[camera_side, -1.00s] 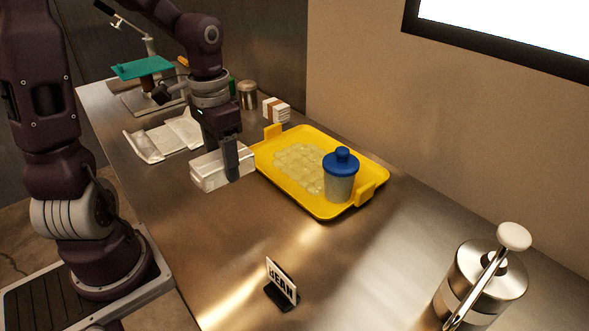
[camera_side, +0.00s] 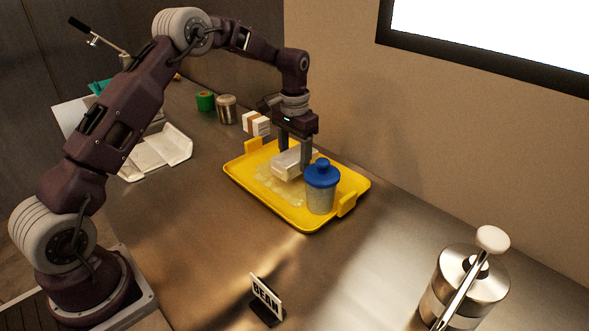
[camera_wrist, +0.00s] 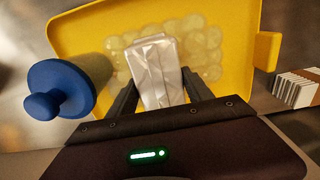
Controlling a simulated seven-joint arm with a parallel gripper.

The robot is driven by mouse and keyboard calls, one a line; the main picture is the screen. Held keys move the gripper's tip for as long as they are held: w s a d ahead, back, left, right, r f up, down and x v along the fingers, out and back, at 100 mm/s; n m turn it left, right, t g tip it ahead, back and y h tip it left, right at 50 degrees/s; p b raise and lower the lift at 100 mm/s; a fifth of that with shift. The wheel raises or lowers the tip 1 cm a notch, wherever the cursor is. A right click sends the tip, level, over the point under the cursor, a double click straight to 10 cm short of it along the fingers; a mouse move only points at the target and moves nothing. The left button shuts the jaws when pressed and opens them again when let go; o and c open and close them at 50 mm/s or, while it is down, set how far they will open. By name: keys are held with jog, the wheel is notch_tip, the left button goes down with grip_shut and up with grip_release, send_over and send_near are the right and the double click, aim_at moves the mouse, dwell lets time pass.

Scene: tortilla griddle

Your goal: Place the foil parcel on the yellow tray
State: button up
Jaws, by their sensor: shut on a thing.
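The foil parcel (camera_side: 290,163) is a silvery block, also seen in the wrist view (camera_wrist: 155,72). My gripper (camera_side: 296,158) is shut on it, with one finger on each side; the wrist view shows both fingers (camera_wrist: 160,90) against its sides. The yellow tray (camera_side: 240,182) lies on the steel counter, and its rim and a handle show in the wrist view (camera_wrist: 238,50). The parcel is over the tray's interior, above the pale round pieces (camera_side: 268,188). I cannot tell whether it touches them.
A blue-lidded container (camera_side: 320,188) stands on the tray, close to the parcel's right. A white box with a brown band (camera_side: 256,124) is behind the tray. A bean sign (camera_side: 266,298) and a tortilla-press-like metal canister (camera_side: 466,285) stand in front. An open white tray (camera_side: 155,152) lies left.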

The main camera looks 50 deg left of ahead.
jog(key=shift+f, duration=1.65)
jog(key=shift+f, duration=0.1)
jog(key=o, duration=1.6)
